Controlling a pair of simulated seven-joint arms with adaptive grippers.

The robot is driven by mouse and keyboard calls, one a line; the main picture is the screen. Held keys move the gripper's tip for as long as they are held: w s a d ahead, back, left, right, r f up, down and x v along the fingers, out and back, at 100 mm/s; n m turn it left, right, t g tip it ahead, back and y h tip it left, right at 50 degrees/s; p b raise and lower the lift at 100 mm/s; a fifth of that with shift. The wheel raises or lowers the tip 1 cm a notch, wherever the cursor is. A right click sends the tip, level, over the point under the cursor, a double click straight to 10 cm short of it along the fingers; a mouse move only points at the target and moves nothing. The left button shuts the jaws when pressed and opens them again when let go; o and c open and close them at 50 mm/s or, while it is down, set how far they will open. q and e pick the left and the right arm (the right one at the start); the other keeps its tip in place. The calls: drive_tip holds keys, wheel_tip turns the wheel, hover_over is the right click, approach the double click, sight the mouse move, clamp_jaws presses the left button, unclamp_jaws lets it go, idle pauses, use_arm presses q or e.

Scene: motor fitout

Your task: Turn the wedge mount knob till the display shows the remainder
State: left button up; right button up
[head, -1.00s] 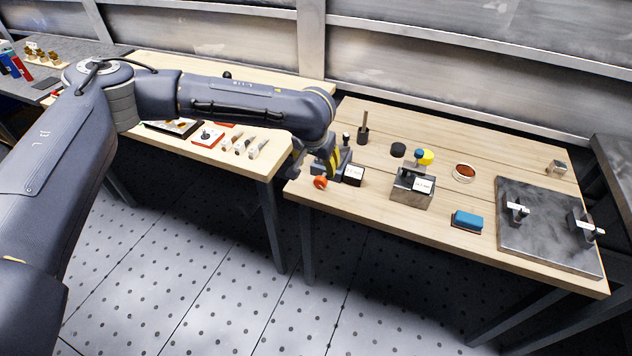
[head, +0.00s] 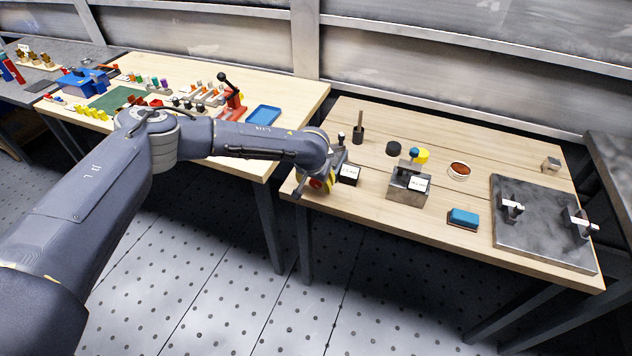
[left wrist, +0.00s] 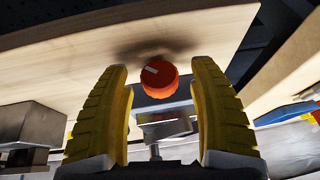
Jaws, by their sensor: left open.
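The orange-red knob (left wrist: 160,84) with a pale pointer mark sits between the two yellow fingers of my left gripper (left wrist: 160,66) in the left wrist view. The fingers are open, with a gap on each side of the knob. A grey metal mount (left wrist: 166,128) shows beyond the knob. In the head view my left gripper (head: 320,186) is at the left front edge of the right-hand bench, and a bit of the knob (head: 316,184) shows there. A small black display (head: 349,174) with a white face stands just right of it; its reading is too small to tell. My right gripper is out of view.
A metal block with another white-faced display (head: 408,185) stands farther right on the bench. A blue block (head: 463,218), a dish (head: 459,171) and a dark plate (head: 540,245) with two fixtures lie beyond. A gap separates this bench from the left one.

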use_arm(q)
drive_tip(key=shift+w+f, duration=0.1)
drive_tip(key=shift+f, duration=0.2)
drive_tip(key=c, duration=1.2)
